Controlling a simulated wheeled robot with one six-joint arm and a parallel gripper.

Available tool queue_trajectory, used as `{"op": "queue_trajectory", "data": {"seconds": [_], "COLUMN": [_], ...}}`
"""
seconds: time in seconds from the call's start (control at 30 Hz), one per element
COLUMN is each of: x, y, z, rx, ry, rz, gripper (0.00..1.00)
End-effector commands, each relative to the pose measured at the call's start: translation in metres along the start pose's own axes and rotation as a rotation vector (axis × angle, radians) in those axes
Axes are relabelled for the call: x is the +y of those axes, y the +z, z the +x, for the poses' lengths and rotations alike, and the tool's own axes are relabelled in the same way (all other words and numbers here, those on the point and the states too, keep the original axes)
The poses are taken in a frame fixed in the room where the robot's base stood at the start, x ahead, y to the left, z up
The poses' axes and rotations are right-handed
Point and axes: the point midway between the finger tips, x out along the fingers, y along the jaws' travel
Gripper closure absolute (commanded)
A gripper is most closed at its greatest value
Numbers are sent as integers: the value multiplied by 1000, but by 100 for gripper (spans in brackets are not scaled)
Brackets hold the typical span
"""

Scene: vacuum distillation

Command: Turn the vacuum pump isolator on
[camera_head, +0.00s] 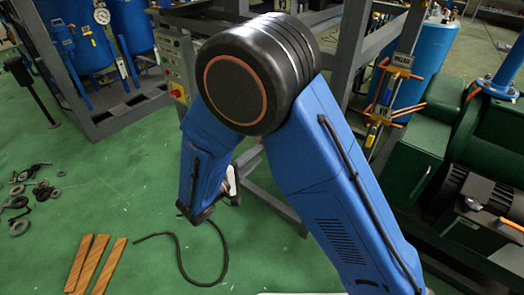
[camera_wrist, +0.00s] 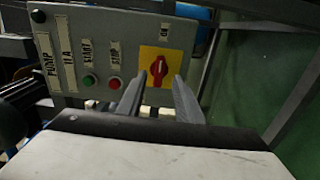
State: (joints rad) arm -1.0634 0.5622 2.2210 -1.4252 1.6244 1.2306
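The isolator is a red knob (camera_wrist: 159,68) on a yellow square plate (camera_wrist: 150,54) on a grey control panel, at the upper middle of the wrist view. The knob looks roughly upright in that view; its exact setting cannot be read. A small label (camera_wrist: 165,31) lies just above the plate. My gripper (camera_wrist: 159,77) is open, its two grey fingers pointing at the plate, one on either side of the knob in the picture. Whether they touch the knob cannot be told. In the head view the panel (camera_head: 174,62) stands behind my arm, and my fingers are hidden.
A green button (camera_wrist: 88,81) and a red button (camera_wrist: 114,83) sit left of the isolator, with labels above. A grey frame post (camera_wrist: 290,98) stands at the right. On the green floor lie a black hose (camera_head: 181,256), wooden strips (camera_head: 88,265) and several dark rings.

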Motion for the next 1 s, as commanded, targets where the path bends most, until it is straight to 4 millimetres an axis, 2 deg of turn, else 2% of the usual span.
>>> {"op": "queue_trajectory", "data": {"seconds": [0.03,0.3,0.5,0.7,1.0], "x": [0,0,0,0,0], "y": [-1,-1,-1,0,0], "z": [-11,-63,-95,-111,-113], "rx": [5,3,2,1,0], "ry": [0,-1,-1,0,0], "rz": [0,0,1,0,0], "gripper": [67,67,67,67,67]}}
